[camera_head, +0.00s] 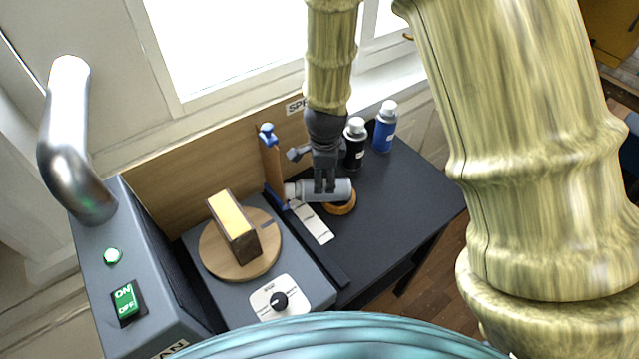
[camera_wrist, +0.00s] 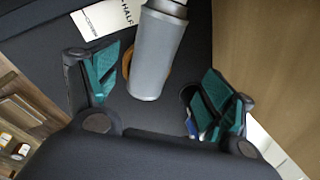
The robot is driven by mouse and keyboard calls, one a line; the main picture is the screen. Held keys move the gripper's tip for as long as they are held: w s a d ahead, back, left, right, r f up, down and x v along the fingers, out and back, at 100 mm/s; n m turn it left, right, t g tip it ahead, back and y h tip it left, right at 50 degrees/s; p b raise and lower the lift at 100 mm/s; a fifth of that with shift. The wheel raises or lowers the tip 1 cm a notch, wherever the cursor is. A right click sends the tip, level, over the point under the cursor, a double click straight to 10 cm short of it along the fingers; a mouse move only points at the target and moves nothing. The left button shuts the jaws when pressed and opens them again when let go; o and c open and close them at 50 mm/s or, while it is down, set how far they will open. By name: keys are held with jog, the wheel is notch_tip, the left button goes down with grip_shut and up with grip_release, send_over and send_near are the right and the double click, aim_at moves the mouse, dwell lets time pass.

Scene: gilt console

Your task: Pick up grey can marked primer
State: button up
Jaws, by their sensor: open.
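A grey can (camera_head: 338,190) lies on its side on the dark tabletop, its narrower, lighter end pointing left. I cannot read any marking on it. It also shows in the wrist view (camera_wrist: 155,58), its body reaching down between my fingers. My gripper (camera_head: 324,184) is over the can in the head view and hides part of its middle. In the wrist view my gripper (camera_wrist: 155,88) is open, one green-padded finger on each side of the can with gaps visible. I cannot tell how far above the can the fingertips are.
An orange-brown ring (camera_head: 343,208) is under or beside the can. A black can (camera_head: 355,149) and a blue can (camera_head: 384,132), both white-capped, stand behind it. A white card (camera_head: 312,222) lies in front.

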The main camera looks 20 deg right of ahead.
jog(key=shift+s+d+f+b, duration=0.15)
jog(key=shift+s+f+b, duration=0.35)
jog(key=shift+b, duration=0.05)
jog(key=shift+s+d+f+b, duration=0.15)
jog(key=shift+s+f+b, duration=0.3)
jog(key=shift+b, duration=0.1)
jog(key=w+f+b, duration=0.1)
jog(key=w+f, duration=0.1)
jog(key=f, duration=0.1)
jog(key=shift+w, duration=0.4)
jog(key=shift+s+d+f+b, duration=0.15)
jog(key=shift+s+f+b, duration=0.05)
jog(key=shift+s+b, duration=0.6)
jog(key=f, duration=0.1)
jog(key=w+f+b, duration=0.1)
jog(key=b, duration=0.1)
jog(key=shift+w+d+f, duration=0.15)
jog(key=shift+d+f, duration=0.1)
jog(key=shift+f, duration=0.15)
jog(key=shift+f+b, duration=0.6)
jog(key=shift+b, duration=0.25)
jog(key=shift+w+f, duration=0.1)
jog(key=c, duration=1.5)
jog(key=shift+r, duration=0.2)
jog(key=shift+c, duration=0.2)
